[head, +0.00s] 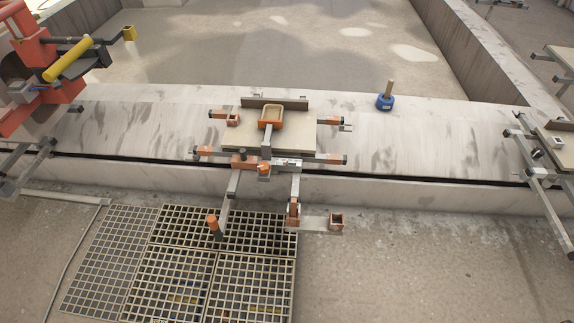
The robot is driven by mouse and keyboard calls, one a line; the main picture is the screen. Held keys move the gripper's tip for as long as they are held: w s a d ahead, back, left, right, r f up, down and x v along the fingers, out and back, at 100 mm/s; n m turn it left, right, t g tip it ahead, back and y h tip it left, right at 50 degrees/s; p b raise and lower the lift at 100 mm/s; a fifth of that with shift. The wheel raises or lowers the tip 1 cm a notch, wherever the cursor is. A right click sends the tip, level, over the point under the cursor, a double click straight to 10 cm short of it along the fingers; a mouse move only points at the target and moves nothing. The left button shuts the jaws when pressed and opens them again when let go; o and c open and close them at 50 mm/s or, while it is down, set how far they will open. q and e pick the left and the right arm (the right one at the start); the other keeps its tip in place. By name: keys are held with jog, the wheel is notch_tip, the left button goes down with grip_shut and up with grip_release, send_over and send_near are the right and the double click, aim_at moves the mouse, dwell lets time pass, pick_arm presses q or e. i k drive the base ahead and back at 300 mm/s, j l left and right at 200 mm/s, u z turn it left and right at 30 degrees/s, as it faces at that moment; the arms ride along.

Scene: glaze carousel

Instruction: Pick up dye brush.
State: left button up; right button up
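A small blue piece with a light wooden handle (386,97), which looks like the dye brush, stands upright on the pale stone ledge (400,135), right of centre in the head view. Its handle points up and leans slightly right. No bristles can be made out. Nothing touches it, and the ledge around it is bare. Neither of my grippers can be made out in this view.
Red machinery (30,60) with a yellow cylinder stands far left. Another frame (540,165) stands right. Floor grating (180,265) lies in front.

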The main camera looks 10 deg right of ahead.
aim_at(391, 81)
jog(key=z, duration=0.95)
